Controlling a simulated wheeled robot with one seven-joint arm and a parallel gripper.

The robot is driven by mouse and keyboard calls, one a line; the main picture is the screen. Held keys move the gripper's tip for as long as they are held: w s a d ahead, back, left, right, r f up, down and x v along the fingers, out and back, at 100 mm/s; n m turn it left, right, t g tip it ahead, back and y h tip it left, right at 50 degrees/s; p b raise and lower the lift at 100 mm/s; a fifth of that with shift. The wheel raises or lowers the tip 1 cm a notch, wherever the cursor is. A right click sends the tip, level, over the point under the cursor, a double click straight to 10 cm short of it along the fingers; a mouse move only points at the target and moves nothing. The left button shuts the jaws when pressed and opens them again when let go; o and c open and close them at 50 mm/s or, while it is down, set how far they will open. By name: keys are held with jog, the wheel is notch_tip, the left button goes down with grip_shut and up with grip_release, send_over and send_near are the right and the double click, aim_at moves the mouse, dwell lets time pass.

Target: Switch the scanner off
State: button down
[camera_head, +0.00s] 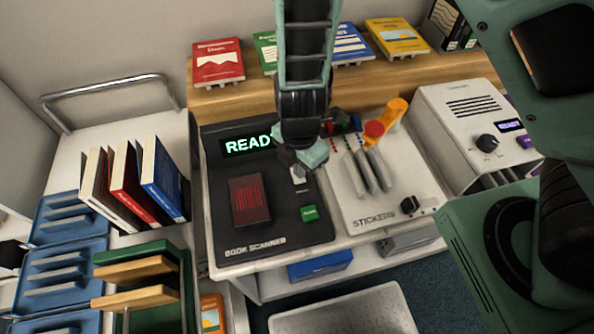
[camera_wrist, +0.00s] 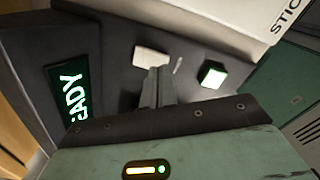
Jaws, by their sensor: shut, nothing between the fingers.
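The book scanner (camera_head: 285,238) is a dark box on the white counter. Its display (camera_head: 247,146) is lit and reads READY, partly covered by my arm in the head view. A red glowing scan window (camera_head: 250,200) and a green button (camera_head: 309,213) are on its top. My gripper (camera_head: 298,177) is over the scanner, shut and empty, with its tips close to a pale rocker-like switch. In the wrist view the pale switch (camera_wrist: 151,57) lies just beyond the fingertips (camera_wrist: 158,72), and the green button (camera_wrist: 212,74) is to the right. I cannot tell whether the tips touch the switch.
The sticker unit (camera_head: 375,210) with several levers and a knob stands right of the scanner. A white machine (camera_head: 470,125) is further right. Upright books (camera_head: 135,185) stand on the left.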

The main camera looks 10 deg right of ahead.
jog(key=shift+f+b, duration=0.9)
jog(key=shift+f, duration=0.1)
dwell(0.8)
jog(key=shift+r+p, duration=3.1)
jog(key=shift+r, duration=0.45)
